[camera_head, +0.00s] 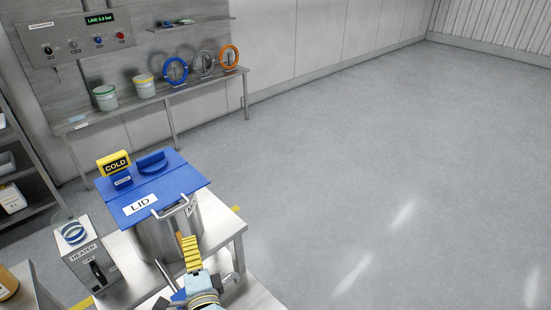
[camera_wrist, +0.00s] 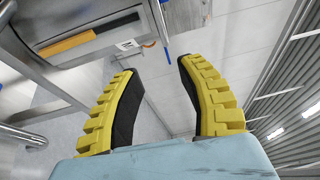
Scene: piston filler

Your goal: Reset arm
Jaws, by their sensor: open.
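My gripper (camera_head: 190,254) shows at the bottom of the head view, in front of the steel pot with the blue lid. In the wrist view my gripper (camera_wrist: 160,95) has its two yellow-and-black fingers spread apart with nothing between them. The steel pot (camera_head: 160,238) stands on a steel table, and its blue lid (camera_head: 170,184) with a white LID label lies on top. I cannot tell in the head view whether the fingers touch the pot.
A heater box (camera_head: 88,258) with a blue-and-white ring on top stands left of the pot. A wall bench (camera_head: 165,97) holds two tubs and several rings, under a control panel (camera_head: 80,38). Shelving (camera_head: 20,165) is at the left edge. The grey floor (camera_head: 370,170) at the right is clear.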

